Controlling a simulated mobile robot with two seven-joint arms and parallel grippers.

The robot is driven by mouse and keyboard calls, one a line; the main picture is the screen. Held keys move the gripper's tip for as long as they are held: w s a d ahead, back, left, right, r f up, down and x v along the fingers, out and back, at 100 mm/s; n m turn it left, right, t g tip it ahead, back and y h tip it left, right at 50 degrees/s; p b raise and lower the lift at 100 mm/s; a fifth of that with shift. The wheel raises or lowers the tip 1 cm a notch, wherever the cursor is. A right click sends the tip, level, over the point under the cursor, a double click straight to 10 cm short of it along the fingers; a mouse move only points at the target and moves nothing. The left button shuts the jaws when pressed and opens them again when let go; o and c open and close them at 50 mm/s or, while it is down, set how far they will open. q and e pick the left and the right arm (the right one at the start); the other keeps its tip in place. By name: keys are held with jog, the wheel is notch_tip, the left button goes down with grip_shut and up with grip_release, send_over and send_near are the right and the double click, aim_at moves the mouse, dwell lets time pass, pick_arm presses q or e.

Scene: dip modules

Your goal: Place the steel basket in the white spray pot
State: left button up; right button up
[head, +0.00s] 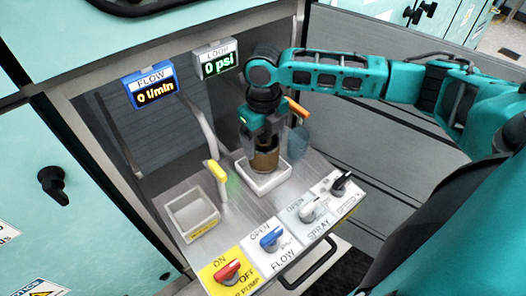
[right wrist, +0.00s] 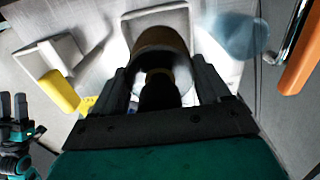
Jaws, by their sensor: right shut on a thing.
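My right gripper (head: 265,143) points down and is shut on the steel basket (head: 265,161), a brownish metal cylinder. In the right wrist view the fingers (right wrist: 160,88) close around its dark upper part, and its brown body (right wrist: 160,38) shows beyond them. The basket is upright, over or inside the right-hand white square pot (head: 262,186). Whether it touches the pot's bottom is hidden. The pot's rim also shows in the right wrist view (right wrist: 128,22). My left gripper (right wrist: 13,105) shows at the edge of the right wrist view, fingers apart and empty.
A second white square pot (head: 190,212) stands left, by a yellow-tipped pipe (head: 216,172). An orange-handled part (head: 297,108) and a translucent blue shape (head: 298,143) are close right of the gripper. Red (head: 228,270), blue (head: 271,238), white (head: 312,210) and black (head: 341,184) handles line the front.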

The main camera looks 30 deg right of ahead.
aim_at(263, 151)
notch_tip(263, 151, down, 3)
jog(key=shift+f+b, duration=0.1)
jog(key=shift+b, duration=0.2)
jog(key=shift+f, duration=0.35)
pick_arm(q)
jog(key=shift+w+d+r, duration=0.25)
jog(key=shift+w+r, duration=0.05)
jog(key=shift+w, duration=0.2)
pick_arm(e)
jog(key=shift+f, duration=0.1)
jog(key=o, duration=1.2)
pick_arm(q)
jog(key=shift+s+a+f, duration=0.1)
jog(key=shift+f, duration=0.1)
